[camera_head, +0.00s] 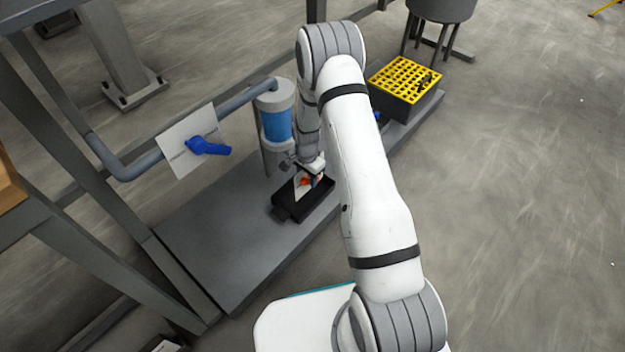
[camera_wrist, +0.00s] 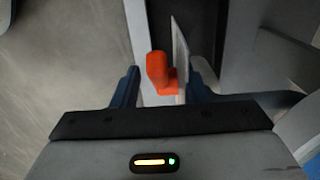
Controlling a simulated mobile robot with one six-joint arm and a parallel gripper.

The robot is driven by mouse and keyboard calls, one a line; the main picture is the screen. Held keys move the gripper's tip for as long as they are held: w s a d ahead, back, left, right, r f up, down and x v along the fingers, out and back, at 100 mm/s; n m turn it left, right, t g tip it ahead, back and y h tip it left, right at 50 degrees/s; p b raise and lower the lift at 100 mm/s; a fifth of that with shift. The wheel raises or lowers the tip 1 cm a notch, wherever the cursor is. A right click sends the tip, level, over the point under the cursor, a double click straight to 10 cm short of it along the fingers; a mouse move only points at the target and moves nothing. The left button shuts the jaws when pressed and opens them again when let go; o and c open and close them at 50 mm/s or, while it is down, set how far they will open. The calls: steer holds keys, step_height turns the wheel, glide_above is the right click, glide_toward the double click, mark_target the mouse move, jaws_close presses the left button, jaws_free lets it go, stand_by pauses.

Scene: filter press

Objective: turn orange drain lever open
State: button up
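The orange drain lever (camera_wrist: 158,72) shows in the wrist view between the two fingers of my gripper (camera_wrist: 165,88), with a gap on each side. A thin pale plate (camera_wrist: 180,60) stands right beside the lever. In the head view the lever (camera_head: 304,181) is a small orange patch above a black tray (camera_head: 285,207), partly hidden by my arm. My gripper (camera_head: 305,168) is at the lever there, its fingers hard to make out. The fingers are apart and do not appear to touch the lever.
A blue-handled valve (camera_head: 208,147) with a white plate sits on the grey pipe at left. A blue and grey cylinder (camera_head: 276,122) stands behind the tray. A yellow-topped crate (camera_head: 403,78) is at the platform's far end. The platform's left part (camera_head: 215,245) is clear.

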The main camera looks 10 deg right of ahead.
steer(key=shift+f, duration=0.4)
steer(key=shift+c, duration=0.4)
jaws_close()
